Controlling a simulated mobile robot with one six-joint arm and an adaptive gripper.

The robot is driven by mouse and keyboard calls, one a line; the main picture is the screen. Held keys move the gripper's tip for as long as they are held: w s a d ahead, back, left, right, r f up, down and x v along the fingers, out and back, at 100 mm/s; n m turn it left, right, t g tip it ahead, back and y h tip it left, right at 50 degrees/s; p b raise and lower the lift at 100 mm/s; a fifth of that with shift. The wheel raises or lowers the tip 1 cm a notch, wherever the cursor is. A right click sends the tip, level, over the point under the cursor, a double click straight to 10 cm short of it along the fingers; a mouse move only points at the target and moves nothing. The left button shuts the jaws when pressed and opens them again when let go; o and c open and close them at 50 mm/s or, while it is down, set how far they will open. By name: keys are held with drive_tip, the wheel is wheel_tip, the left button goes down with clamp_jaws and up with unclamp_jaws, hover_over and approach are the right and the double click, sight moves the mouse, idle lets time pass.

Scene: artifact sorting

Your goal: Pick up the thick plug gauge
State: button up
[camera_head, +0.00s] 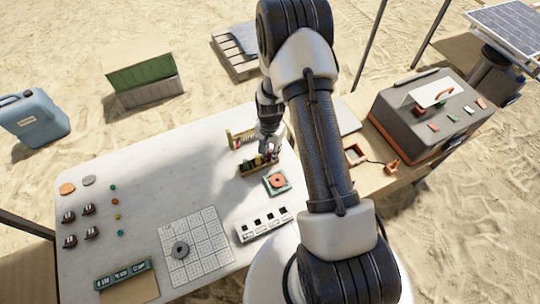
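My gripper (270,150) points down at the back right of the white table, just over a small wooden rack (246,173). The rack holds a few small coloured upright pieces, among them a green one (248,166). They look like plugs, but I cannot tell which is the thick plug gauge. The fingertips are small and dark here and overlap the rack's right part. I cannot tell whether they touch a piece or are open or shut. My arm hides the table to the right.
A second wooden rack (236,138) stands behind. A green square plate with an orange ring (277,181) lies in front, and a white slotted block (264,224) nearer. The table's middle left (165,160) is clear.

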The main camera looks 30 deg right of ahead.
clamp_jaws()
